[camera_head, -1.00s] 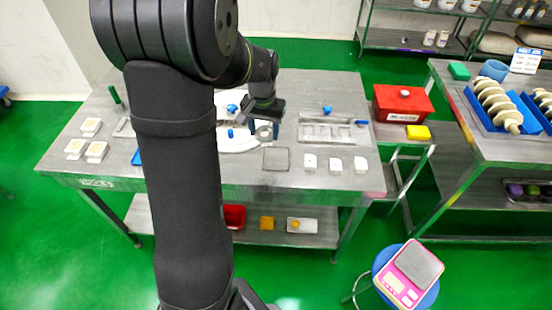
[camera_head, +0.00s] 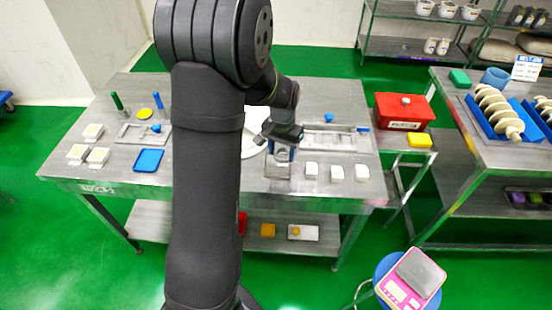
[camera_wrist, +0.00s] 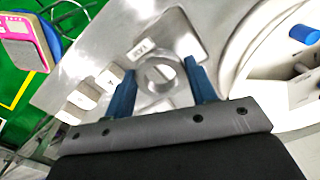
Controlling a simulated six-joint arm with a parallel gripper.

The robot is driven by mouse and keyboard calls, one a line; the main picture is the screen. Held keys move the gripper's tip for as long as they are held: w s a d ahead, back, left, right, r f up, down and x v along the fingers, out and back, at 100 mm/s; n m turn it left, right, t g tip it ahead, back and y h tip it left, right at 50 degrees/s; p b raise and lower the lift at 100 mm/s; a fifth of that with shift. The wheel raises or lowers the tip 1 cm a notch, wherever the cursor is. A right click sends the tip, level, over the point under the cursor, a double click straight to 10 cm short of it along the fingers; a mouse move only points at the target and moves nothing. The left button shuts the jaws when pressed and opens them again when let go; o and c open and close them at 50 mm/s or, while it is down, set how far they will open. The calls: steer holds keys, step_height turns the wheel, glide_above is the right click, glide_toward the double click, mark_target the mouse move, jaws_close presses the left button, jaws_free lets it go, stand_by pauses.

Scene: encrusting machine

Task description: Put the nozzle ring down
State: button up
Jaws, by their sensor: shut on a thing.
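The nozzle ring (camera_wrist: 145,75) is a grey metal ring with a bar-like feature across its opening. It sits between the two blue fingers of my gripper (camera_wrist: 161,88) in the wrist view, and my gripper is shut on it. In the head view my gripper (camera_head: 283,153) is at the front of the steel table, over a square grey metal plate (camera_head: 270,173). The plate also shows behind the ring in the wrist view (camera_wrist: 183,35). Whether the ring touches the plate is hard to tell.
Three small white blocks (camera_head: 336,173) stand right of the plate. A round white machine part (camera_head: 253,140) lies behind my gripper. A shallow metal tray (camera_head: 345,140) is behind the blocks. A blue tray (camera_head: 148,160) lies left. The table's front edge (camera_head: 300,199) is close.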

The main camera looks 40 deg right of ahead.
mark_target(276, 159)
steer(key=shift+w+a+f, duration=0.1)
steer(key=shift+w+f, duration=0.3)
steer(key=shift+w, duration=0.2)
steer(key=shift+w+a+f, duration=0.1)
steer(key=shift+w+f, duration=0.3)
steer(key=shift+w, duration=0.2)
step_height(276, 159, down, 4)
steer(key=shift+r, duration=0.1)
